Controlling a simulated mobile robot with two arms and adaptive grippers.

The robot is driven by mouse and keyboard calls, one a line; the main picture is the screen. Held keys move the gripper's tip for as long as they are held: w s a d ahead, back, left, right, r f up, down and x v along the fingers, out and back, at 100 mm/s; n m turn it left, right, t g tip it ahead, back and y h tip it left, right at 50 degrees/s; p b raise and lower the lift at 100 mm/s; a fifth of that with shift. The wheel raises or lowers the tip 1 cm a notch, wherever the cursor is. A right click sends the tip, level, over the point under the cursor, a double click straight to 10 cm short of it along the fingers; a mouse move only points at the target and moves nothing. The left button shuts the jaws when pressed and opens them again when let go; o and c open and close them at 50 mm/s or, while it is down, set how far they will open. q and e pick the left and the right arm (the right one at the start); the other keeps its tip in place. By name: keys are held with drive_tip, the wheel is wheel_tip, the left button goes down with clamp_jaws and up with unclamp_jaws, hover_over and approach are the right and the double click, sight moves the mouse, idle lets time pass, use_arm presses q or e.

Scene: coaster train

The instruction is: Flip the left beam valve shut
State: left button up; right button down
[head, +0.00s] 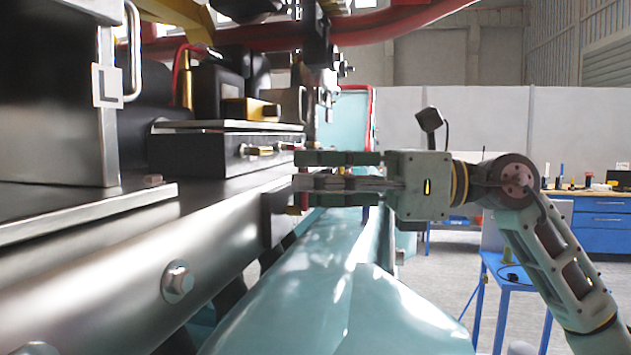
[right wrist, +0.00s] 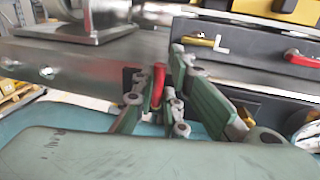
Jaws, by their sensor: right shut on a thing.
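My right gripper (head: 301,173) reaches in from the right to the edge of the metal beam (head: 225,235). In the right wrist view the red handle (right wrist: 158,82) stands roughly upright between the green fingers of the right gripper (right wrist: 160,76), beside a dark block at the beam's end. I take this handle for the left beam valve; its valve body is mostly hidden. My left gripper is not in view.
A black box (head: 200,158) above the beam carries small levers; in the right wrist view one is yellow (right wrist: 206,43) and one red (right wrist: 300,59). A teal curved panel (head: 330,310) lies below the gripper. Blue workbenches (head: 600,215) stand far right.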

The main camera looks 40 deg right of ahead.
drive_tip(key=c, duration=1.8)
unclamp_jaws()
drive_tip(key=shift+s+a+f, duration=0.15)
drive_tip(key=shift+f, duration=0.05)
drive_tip(key=shift+c, duration=0.2)
drive_tip(key=shift+w, duration=0.2)
drive_tip(key=shift+v, duration=0.85)
drive_tip(key=v, duration=1)
